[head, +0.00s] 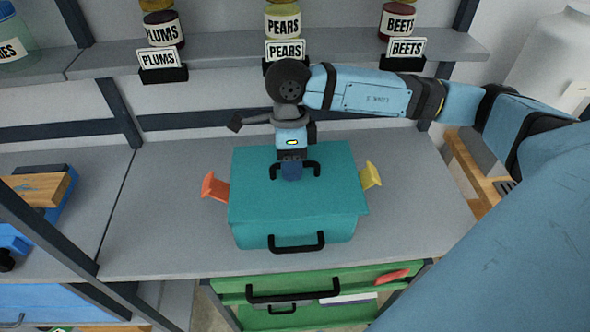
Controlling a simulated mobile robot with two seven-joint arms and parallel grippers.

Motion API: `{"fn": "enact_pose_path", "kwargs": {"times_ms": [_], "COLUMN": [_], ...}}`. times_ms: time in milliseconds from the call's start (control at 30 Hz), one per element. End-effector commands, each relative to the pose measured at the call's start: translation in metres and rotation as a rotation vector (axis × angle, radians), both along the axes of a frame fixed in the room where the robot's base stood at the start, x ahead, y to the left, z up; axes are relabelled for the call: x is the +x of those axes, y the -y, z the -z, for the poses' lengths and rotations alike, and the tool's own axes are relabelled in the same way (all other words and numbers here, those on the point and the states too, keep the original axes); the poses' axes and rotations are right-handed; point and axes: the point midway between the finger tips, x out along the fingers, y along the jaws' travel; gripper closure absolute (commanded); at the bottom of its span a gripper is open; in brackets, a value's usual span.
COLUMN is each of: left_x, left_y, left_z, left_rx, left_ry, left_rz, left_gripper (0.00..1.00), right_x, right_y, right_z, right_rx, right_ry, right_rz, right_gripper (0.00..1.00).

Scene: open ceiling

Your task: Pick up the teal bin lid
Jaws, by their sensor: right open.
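The teal bin lid (260,201) lies flat on top of the teal bin (345,232), which stands on the grey shelf. The lid has a black handle (313,165) on its top. My right gripper (291,175) points down at this handle, open, with its blue fingertips at the handle's middle. I cannot tell whether the fingers touch the handle. The arm and gripper hide part of the lid's far edge. My left gripper does not show.
An orange piece (214,188) and a yellow piece (371,175) stick out at the bin's sides. A green drawer (390,279) is below the shelf. Jars of plums (163,32), pears (283,22) and beets (397,22) stand on the upper shelf.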

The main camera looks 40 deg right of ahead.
Motion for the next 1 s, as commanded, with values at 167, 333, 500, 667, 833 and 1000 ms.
{"fn": "enact_pose_path", "kwargs": {"times_ms": [167, 333, 500, 667, 833, 1000], "left_x": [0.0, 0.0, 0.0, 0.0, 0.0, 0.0], "left_y": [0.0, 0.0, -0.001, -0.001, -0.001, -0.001], "left_z": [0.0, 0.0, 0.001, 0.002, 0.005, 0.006], "left_rx": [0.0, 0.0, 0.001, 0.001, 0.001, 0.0], "left_ry": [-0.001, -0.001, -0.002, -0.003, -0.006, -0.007], "left_rz": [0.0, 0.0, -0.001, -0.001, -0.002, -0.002], "left_gripper": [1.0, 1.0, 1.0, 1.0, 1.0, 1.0], "right_x": [0.0, 0.0, 0.0, 0.001, 0.001, 0.001], "right_y": [0.0, 0.0, 0.0, 0.0, 0.0, 0.0], "right_z": [0.0, -0.001, -0.001, -0.016, -0.051, -0.082], "right_rx": [0.0, 0.0, 0.0, 0.001, 0.002, 0.001], "right_ry": [0.0, 0.001, 0.001, 0.006, 0.007, 0.004], "right_rz": [0.0, 0.0, 0.0, 0.0, 0.0, -0.001], "right_gripper": [0.88, 1.0, 1.0, 1.0, 1.0, 1.0]}}
